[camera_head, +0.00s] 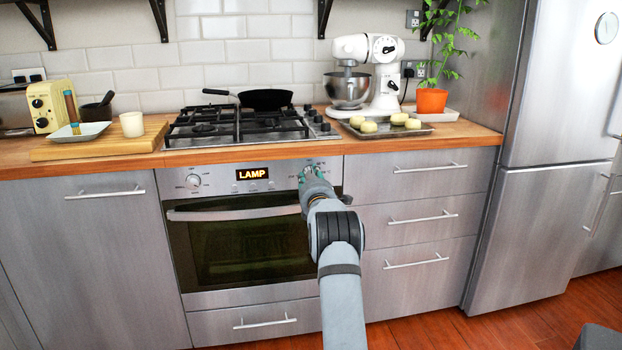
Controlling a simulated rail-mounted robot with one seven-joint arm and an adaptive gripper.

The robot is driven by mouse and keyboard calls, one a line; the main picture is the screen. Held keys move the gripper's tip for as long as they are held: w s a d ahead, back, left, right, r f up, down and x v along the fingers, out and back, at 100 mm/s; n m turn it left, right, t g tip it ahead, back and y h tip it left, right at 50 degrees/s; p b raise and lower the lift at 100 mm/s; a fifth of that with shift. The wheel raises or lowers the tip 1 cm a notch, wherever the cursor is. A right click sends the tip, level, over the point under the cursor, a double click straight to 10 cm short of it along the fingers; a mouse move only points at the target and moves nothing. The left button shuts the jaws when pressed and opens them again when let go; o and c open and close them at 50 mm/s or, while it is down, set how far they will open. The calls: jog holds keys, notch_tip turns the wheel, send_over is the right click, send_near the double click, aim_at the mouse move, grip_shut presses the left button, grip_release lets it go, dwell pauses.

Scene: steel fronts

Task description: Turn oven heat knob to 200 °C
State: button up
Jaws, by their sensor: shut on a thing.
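The oven (240,240) has a steel control panel with a display (252,174) that reads "LAMP". A round knob (193,181) sits at the left of the panel, with nothing touching it. My gripper (312,171) is at the right end of the panel, shut on the oven heat knob there. The gripper hides nearly all of this knob, so its pointer cannot be read. Small printed marks show on the panel around the gripper, too small to read.
The oven door handle (235,213) runs just below the panel, and my arm passes in front of its right end. The wooden worktop (440,139) juts out above. Drawer handles (430,168) stick out at the right. The hob (230,126) is above the oven.

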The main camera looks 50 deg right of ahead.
jog(key=shift+w+a+f, duration=0.15)
jog(key=shift+w+f, duration=0.05)
jog(key=shift+f, duration=0.05)
